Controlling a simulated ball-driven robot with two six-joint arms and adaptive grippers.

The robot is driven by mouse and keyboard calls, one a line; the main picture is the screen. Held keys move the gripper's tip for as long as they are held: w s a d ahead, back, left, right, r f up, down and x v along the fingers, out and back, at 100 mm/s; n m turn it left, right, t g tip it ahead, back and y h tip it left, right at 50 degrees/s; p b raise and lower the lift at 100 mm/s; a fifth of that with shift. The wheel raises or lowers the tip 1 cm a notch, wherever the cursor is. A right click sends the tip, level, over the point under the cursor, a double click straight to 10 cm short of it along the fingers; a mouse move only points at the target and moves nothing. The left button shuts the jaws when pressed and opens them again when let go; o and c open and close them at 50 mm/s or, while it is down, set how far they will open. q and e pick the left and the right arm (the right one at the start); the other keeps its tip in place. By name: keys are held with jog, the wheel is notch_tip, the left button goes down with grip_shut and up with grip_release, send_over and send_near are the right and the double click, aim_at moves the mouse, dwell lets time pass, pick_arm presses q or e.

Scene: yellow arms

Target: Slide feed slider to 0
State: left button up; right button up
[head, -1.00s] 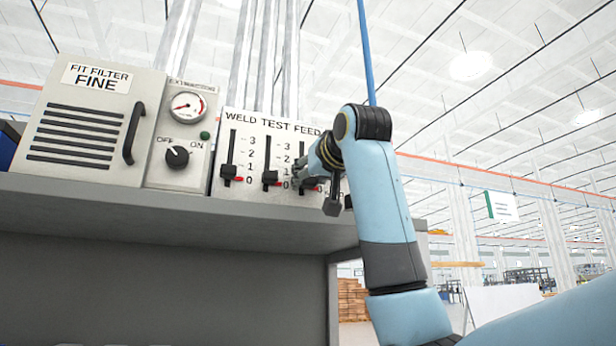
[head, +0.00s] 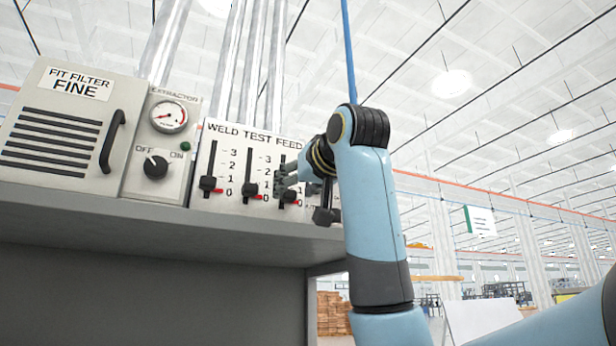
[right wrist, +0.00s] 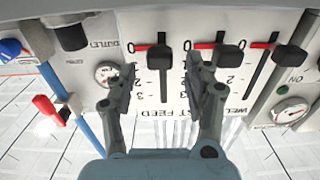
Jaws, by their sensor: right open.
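The feed slider (head: 288,197) is the rightmost of three sliders on the WELD TEST FEED panel (head: 228,146). Its black knob is at the low end of its slot, beside the red mark at 0. The right wrist view is upside down and shows the feed slider (right wrist: 160,50) level with the 0. My right gripper (head: 284,177) is in front of the upper part of the feed slot. In the right wrist view my right gripper (right wrist: 160,76) is open, its fingertips either side of the slot, apart from the knob. My left gripper is not in view.
The test slider (head: 250,189) and weld slider (head: 207,184) stand to the left, both near 0. A rotary OFF/ON switch (head: 155,167), a gauge (head: 168,117) and a filter box (head: 60,130) are farther left. A grey shelf (head: 150,216) edge runs below the panel.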

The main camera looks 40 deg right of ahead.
jog(key=v, duration=0.8)
